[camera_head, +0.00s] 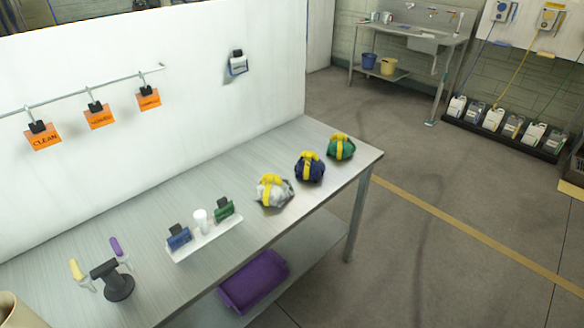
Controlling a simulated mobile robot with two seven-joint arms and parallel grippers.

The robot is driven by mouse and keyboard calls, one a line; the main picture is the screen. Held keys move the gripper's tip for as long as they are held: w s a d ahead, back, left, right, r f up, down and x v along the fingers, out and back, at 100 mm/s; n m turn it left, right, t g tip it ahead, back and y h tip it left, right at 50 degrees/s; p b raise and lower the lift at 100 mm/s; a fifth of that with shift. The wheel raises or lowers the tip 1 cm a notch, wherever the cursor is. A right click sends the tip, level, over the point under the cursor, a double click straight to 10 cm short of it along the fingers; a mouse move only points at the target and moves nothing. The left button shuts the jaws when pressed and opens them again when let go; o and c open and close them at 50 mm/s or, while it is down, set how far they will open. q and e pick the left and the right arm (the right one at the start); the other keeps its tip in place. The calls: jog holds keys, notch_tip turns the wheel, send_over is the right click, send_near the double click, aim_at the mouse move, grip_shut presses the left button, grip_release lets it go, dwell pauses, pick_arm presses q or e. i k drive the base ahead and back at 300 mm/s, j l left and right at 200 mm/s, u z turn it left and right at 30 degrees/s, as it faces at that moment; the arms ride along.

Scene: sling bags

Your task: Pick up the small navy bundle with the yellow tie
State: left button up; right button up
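The small navy bundle with the yellow tie (309,168) sits on the metal table (130,225), toward its right end. It is the middle one of three bundles in a slanting row. A white bundle with a yellow tie (273,191) is to its left and nearer. A green bundle with a yellow tie (341,148) is to its right and farther back. The bundles are close together, with small gaps between them. Neither of my grippers shows in the head view.
A white tray (207,242) holds blue and green clipped items and a white cup. A white wall panel (150,110) rises behind the table. A purple bin (253,280) sits on the lower shelf. Open floor lies to the right.

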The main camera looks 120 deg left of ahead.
aim_at(309, 167)
jog(key=u, duration=4.05)
